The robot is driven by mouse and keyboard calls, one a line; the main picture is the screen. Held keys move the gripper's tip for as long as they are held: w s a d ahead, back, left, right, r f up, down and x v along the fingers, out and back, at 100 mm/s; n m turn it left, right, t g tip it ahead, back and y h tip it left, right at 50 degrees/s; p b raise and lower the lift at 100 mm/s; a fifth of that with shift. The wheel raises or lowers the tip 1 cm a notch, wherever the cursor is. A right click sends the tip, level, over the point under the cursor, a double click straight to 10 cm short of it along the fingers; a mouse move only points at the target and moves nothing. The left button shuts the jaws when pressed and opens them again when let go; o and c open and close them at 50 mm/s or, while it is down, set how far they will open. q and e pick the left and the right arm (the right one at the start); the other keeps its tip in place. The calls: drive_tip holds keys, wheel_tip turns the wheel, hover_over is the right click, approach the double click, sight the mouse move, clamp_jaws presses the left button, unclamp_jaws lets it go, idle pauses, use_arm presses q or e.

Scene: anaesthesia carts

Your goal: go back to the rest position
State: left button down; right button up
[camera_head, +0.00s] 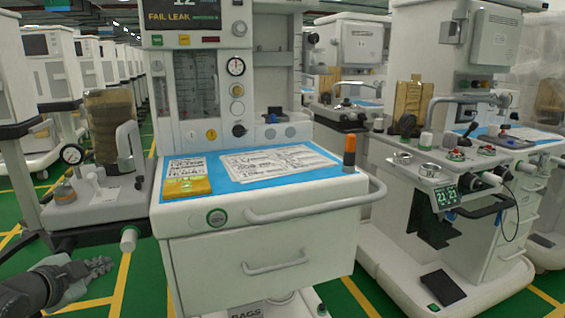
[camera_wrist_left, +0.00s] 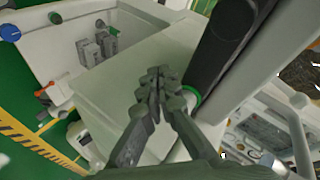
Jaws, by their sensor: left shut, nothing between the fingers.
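My left gripper (camera_head: 98,267) is at the lower left of the head view, below and to the left of the near anaesthesia cart (camera_head: 250,222). Its fingers point right and are together with nothing between them. In the left wrist view the closed fingertips (camera_wrist_left: 160,78) show in front of a pale cart surface (camera_wrist_left: 120,62). A dark cylinder (camera_wrist_left: 222,45) with a green ring lies just beyond them; I cannot tell whether anything touches. My right gripper is not in view.
The near cart has a blue mat (camera_head: 232,186) with papers, a yellow block (camera_head: 187,185) and an orange-black cylinder (camera_head: 349,155). A front handle (camera_head: 315,203) juts out. A second cart (camera_head: 445,215) stands at right. Green floor with yellow lines (camera_head: 122,285) shows at lower left.

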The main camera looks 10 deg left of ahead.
use_arm(q)
drive_tip(key=s+d+f+n+g+p, duration=0.15)
drive_tip(key=s+d+f, duration=0.25)
drive_tip(key=f, duration=0.5)
drive_tip(key=s+d+f+n+g, duration=0.3)
drive_tip(key=s+d+f, duration=0.15)
drive_tip(key=f, duration=0.35)
drive_tip(key=s+d+f+n+g+p, duration=0.1)
drive_tip(key=s+d+f+n+g, duration=0.2)
drive_tip(key=s+d+f, duration=0.8)
drive_tip(key=shift+s+g+h+p, duration=0.3)
drive_tip(key=shift+s+g+p, duration=0.05)
drive_tip(key=shift+s+g, duration=0.55)
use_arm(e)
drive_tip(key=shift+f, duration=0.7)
